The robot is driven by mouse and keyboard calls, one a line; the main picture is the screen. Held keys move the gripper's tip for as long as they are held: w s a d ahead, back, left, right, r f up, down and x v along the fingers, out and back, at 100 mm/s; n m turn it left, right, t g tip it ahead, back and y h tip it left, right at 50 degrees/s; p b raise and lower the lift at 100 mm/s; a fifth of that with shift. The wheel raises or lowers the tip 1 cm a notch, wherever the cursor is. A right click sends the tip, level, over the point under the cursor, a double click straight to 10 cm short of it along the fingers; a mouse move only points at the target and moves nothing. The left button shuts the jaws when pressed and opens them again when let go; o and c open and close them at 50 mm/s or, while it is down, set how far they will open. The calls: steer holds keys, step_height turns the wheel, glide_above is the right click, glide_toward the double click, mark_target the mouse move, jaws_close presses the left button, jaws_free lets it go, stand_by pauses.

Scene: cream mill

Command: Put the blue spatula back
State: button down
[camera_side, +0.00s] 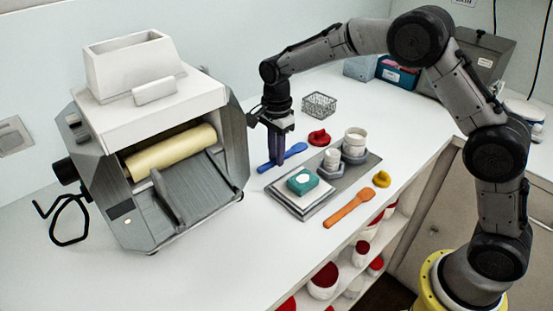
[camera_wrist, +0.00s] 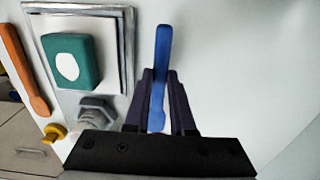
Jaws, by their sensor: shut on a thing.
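The blue spatula (camera_side: 288,156) is at the counter between the mill and the grey tray in the side view. My gripper (camera_side: 276,162) points straight down over it and is shut on it. In the wrist view the blue spatula (camera_wrist: 162,60) runs up between the two dark fingers of my gripper (camera_wrist: 158,100), with part of it hidden behind the gripper body. I cannot tell whether the spatula touches the counter or is slightly above it.
The cream mill (camera_side: 155,130) stands left. Right of my gripper is a grey tray (camera_side: 290,203) with a teal block (camera_side: 302,180) and white jars (camera_side: 354,141). An orange spatula (camera_side: 348,207), yellow lid (camera_side: 382,179), red lid (camera_side: 319,138) and wire basket (camera_side: 319,105) lie around it.

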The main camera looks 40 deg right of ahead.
steer(key=shift+f, duration=0.95)
steer(key=shift+f, duration=0.15)
steer(key=c, duration=0.8)
jaws_free()
steer(key=shift+o, duration=0.2)
